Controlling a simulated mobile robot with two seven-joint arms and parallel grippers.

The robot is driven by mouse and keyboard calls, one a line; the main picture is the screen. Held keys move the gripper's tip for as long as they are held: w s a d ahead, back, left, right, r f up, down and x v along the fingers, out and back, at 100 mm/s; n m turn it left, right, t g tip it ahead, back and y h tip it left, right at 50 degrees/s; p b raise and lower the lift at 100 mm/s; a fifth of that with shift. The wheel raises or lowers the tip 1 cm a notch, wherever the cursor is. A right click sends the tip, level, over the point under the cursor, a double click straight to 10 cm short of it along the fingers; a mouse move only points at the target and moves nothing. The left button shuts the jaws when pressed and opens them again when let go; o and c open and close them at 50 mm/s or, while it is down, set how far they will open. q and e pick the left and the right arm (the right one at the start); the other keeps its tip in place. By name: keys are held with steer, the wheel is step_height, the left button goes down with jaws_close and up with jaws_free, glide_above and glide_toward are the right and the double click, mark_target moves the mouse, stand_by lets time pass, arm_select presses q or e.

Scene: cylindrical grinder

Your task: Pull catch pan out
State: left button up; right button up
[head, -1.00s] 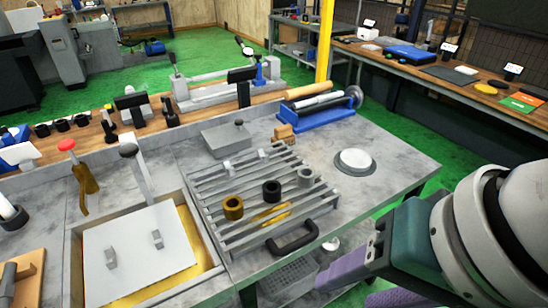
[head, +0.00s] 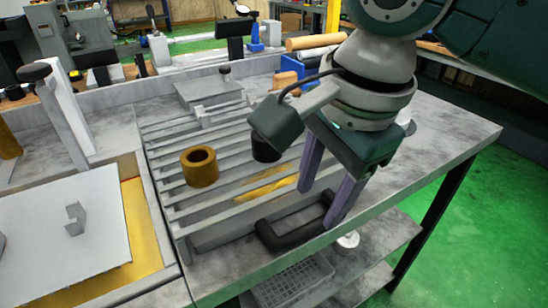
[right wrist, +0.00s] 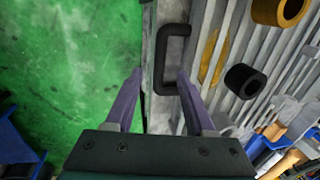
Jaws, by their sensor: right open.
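The catch pan shows mainly by its black U-shaped handle (head: 290,238) at the front of the slatted grey rack. The handle also shows in the right wrist view (right wrist: 172,58). The pan's body is mostly hidden under the slats; a yellow patch (head: 266,186) shows between them. My right gripper (head: 319,207) is open and empty, pointing down over the front edge by the handle's right end. In the right wrist view, the handle lies just beyond the gap between the fingertips (right wrist: 159,74). I cannot tell whether a finger touches it. My left gripper is out of view.
A brass ring (head: 199,176) and a black ring (head: 265,150) stand on the slats. A white plate (head: 60,235) lies in the tray at left. A grey basket (head: 292,280) and a white round item (head: 348,241) are on the shelf below. The floor at right is clear.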

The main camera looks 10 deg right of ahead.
mark_target(307, 229)
steer(key=f, duration=0.2)
steer(key=w+f+b, duration=0.1)
steer(key=f, duration=0.4)
steer(key=shift+w+a, duration=0.15)
steer(key=shift+a, duration=0.1)
jaws_close()
stand_by(1.1)
